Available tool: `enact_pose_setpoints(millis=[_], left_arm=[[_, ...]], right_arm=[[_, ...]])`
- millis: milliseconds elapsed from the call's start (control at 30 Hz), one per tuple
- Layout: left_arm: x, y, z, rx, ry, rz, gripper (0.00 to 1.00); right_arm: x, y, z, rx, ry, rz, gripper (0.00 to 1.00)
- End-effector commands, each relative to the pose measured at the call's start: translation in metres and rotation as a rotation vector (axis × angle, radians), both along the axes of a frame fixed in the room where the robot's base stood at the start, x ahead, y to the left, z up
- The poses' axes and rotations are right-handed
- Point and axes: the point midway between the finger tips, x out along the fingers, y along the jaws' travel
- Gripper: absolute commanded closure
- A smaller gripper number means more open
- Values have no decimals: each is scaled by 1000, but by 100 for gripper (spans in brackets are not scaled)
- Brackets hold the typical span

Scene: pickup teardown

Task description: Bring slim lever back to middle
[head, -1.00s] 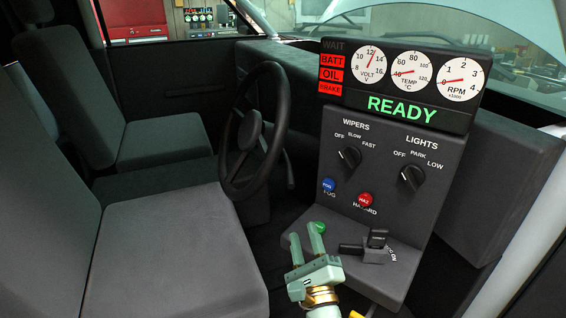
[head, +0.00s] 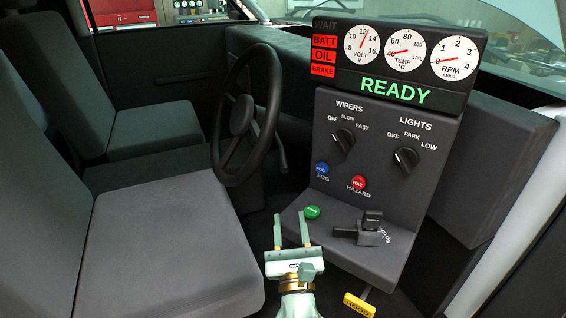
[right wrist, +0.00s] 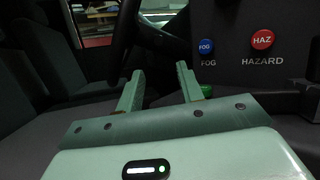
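A slim dark stalk (head: 282,155) shows at the right side of the steering column, behind the wheel. A short black lever (head: 344,232) points left from a small block on the console shelf, below a thicker upright black handle (head: 372,218). I cannot tell for sure which of these is the slim lever. My right gripper (head: 291,233) is open and empty, left of the console shelf and apart from both. Its two fingers also show in the right wrist view (right wrist: 160,88), with nothing between them. My left gripper is not in view.
The steering wheel (head: 246,115) stands left of the console. A green button (head: 312,212) is close to my right fingertips. Blue (head: 322,168) and red (head: 358,183) buttons sit above it. A yellow handle (head: 359,305) hangs below the shelf. A seat (head: 165,250) fills the left.

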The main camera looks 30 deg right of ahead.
Motion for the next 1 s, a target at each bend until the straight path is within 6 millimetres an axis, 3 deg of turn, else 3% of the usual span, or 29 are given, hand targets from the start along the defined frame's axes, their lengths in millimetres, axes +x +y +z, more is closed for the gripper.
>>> enact_pose_setpoints(millis=[233, 700, 1000], left_arm=[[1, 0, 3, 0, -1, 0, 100], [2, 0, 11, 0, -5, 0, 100], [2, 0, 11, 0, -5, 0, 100]], right_arm=[[16, -6, 10, 53, -28, 25, 63], [112, -44, 52, 50, -24, 25, 63], [139, -55, 62, 52, -22, 26, 63]])
